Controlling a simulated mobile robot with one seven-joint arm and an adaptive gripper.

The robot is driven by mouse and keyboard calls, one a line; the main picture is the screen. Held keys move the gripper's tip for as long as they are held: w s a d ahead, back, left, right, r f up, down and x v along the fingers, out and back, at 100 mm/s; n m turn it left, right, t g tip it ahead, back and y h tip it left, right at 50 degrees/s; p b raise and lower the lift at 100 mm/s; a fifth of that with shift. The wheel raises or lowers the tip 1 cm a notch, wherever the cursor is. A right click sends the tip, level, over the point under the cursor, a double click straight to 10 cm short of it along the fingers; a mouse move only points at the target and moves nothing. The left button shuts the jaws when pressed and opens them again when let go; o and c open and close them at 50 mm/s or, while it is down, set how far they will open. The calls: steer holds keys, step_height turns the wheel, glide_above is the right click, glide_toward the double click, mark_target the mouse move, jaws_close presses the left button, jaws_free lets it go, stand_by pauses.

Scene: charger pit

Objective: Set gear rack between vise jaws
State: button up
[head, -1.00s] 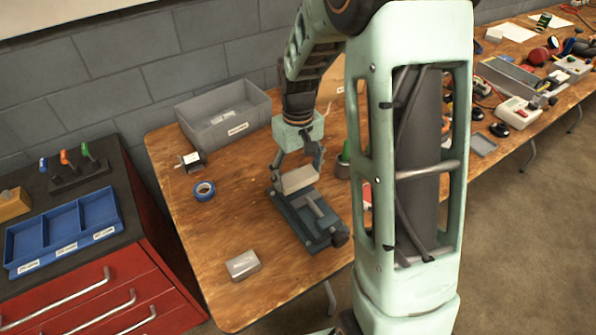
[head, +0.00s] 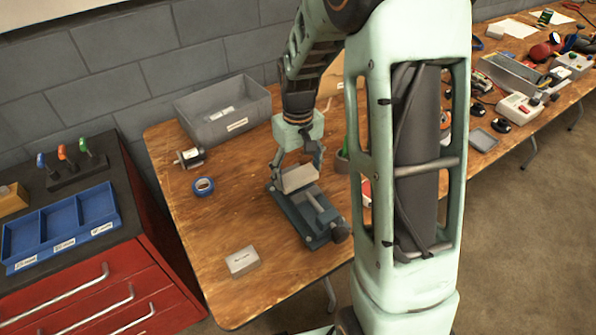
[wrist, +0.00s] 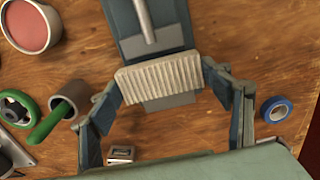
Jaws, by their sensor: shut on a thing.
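The gear rack (head: 299,178) is a pale, flat block; its ridged teeth show in the wrist view (wrist: 160,77). My gripper (head: 297,166) is shut on it, one finger at each end, as the wrist view also shows (wrist: 160,88). The vise (head: 310,215) is blue-grey, with a screw bar and a dark knob at its front right. It lies on the wooden bench below and in front of the rack. The rack is over the rear part of the vise and hides part of it. I cannot tell whether the rack touches the jaws.
A grey bin (head: 222,110) stands at the back of the bench (head: 215,220). A small motor (head: 189,158), blue tape (head: 203,186) and a pale box (head: 242,261) lie to the left. A cup with a green handle (wrist: 62,110) is near the vise. A red drawer cabinet (head: 110,285) adjoins the left.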

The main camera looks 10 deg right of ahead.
mark_target(298, 175)
steer(key=shift+f+b, duration=0.75)
steer(key=shift+f, duration=0.3)
steer(key=o, duration=1.3)
steer(key=shift+r, duration=0.15)
step_height(298, 175, up, 12)
